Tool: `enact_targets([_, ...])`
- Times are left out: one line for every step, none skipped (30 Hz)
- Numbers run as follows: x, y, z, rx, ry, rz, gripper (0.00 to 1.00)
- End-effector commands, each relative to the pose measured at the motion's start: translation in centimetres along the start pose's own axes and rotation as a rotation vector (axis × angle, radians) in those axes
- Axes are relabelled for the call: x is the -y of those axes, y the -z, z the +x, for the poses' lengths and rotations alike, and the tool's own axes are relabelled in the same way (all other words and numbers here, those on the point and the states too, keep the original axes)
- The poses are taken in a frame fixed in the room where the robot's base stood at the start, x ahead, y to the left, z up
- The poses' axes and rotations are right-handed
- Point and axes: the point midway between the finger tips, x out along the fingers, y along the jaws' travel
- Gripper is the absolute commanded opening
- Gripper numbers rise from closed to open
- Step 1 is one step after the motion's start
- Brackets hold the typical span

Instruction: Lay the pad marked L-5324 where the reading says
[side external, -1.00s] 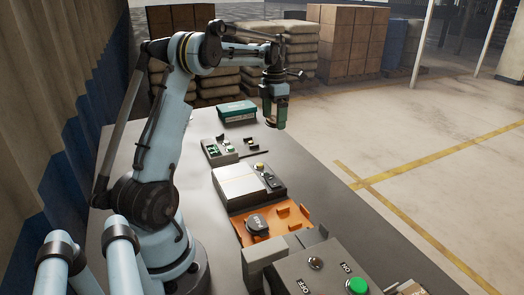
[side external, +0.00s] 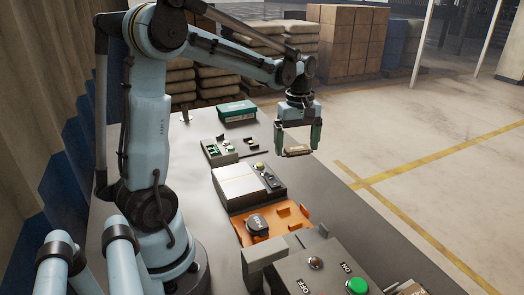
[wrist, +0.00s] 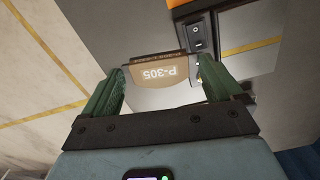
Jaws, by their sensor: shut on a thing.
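My gripper (side external: 298,148) is shut on a tan brake pad (side external: 296,151), held in the air above the right side of the grey table. In the wrist view the pad (wrist: 168,74) lies between the two green fingers and carries large pale upside-down lettering that looks like P-305; smaller lettering on its edge is unreadable. I cannot make out L-5324 on any pad. A grey device with a pale flat plate (side external: 237,186) and a dark strip (side external: 268,176) stands on the table, nearer the camera than the pad; I cannot read any reading on it.
An orange tray (side external: 283,226) holds a dark round part (side external: 257,225). A small tray with green pieces (side external: 218,151) and a green box (side external: 237,111) stand farther back. A control box with a green button (side external: 356,286) is at the front.

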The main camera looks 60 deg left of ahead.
Motion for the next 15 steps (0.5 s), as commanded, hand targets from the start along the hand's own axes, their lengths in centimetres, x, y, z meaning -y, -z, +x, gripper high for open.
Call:
enact_targets([0.3,-1.2,0.2,0.0,0.0,0.11,0.51])
enact_targets([0.6,-1.8,0.3,0.0,0.0,0.176,0.51])
enact_targets([0.8,-2.6,0.5,0.0,0.0,0.265,0.51])
enact_targets([1.1,-3.1,0.6,0.0,0.0,0.331,0.51])
enact_targets([1.3,-3.7,0.7,0.0,0.0,0.398,0.51])
enact_targets([1.6,-4.5,0.9,0.0,0.0,0.487,0.51])
enact_targets([1.9,-5.0,1.0,0.0,0.0,0.553,0.51])
enact_targets([2.2,-5.6,1.2,0.0,0.0,0.62,0.51])
enact_targets([2.5,-6.3,1.4,0.0,0.0,0.708,0.51])
enact_targets([2.8,-6.8,1.5,0.0,0.0,0.773,0.51])
enact_targets([3.1,-7.3,1.7,0.0,0.0,0.838,0.51])
enact_targets([3.5,-8.0,1.9,0.0,0.0,0.92,0.51])
enact_targets([3.8,-8.4,2.0,0.0,0.0,0.98,0.51])
enact_targets([4.1,-8.9,2.2,0.0,0.0,1.035,0.51])
enact_targets([4.4,-9.3,2.3,0.0,0.0,1.105,0.51])
